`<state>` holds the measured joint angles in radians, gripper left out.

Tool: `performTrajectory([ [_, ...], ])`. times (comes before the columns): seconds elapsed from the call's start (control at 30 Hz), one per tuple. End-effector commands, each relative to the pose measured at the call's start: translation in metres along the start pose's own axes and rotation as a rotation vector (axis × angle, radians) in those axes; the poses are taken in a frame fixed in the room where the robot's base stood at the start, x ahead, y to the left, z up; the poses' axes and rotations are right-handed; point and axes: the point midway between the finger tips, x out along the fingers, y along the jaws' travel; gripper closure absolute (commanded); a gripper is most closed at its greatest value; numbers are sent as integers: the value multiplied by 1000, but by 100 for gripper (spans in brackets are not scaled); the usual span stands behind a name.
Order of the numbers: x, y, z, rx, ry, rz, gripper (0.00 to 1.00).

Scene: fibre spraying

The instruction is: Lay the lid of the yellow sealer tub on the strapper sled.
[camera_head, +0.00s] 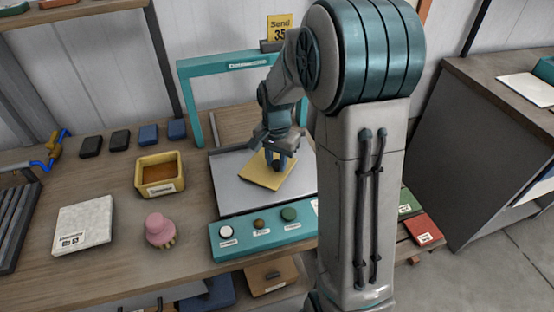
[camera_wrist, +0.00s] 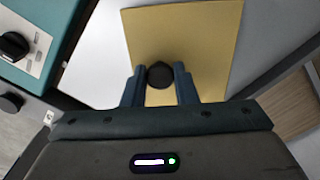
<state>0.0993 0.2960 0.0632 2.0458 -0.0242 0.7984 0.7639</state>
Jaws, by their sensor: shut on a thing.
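The yellow lid (camera_head: 259,175) is a flat square plate with a dark round knob. It is over the grey metal sled plate (camera_head: 228,193) of the strapper; I cannot tell whether it touches the plate. My gripper (camera_head: 280,162) is shut on the lid's knob from above. In the wrist view the fingers (camera_wrist: 160,84) stand on both sides of the black knob (camera_wrist: 160,74), with the yellow lid (camera_wrist: 205,35) spread beyond them. The yellow sealer tub (camera_head: 161,187) stands uncovered on the bench, left of the strapper, with brown content inside.
The strapper's teal arch (camera_head: 190,98) rises behind the sled. Its teal button panel (camera_head: 250,238) lies in front. A pink knobbed object (camera_head: 159,230), a white labelled slab (camera_head: 83,224) and several dark and blue blocks (camera_head: 120,140) stand on the bench to the left.

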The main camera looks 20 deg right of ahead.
Motion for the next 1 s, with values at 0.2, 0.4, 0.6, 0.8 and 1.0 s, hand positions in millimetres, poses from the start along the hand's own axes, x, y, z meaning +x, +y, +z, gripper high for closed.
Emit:
performTrajectory([
  [0.2, 2, 0, 0, 0, 0, 0, 57],
  [0.4, 2, 0, 0, 0, 0, 0, 52],
  [0.6, -3, 0, 0, 0, 1, -1, 52],
  [0.8, -37, -1, -1, 0, 4, -4, 52],
  [1.0, -81, -1, -1, -1, 4, -3, 52],
])
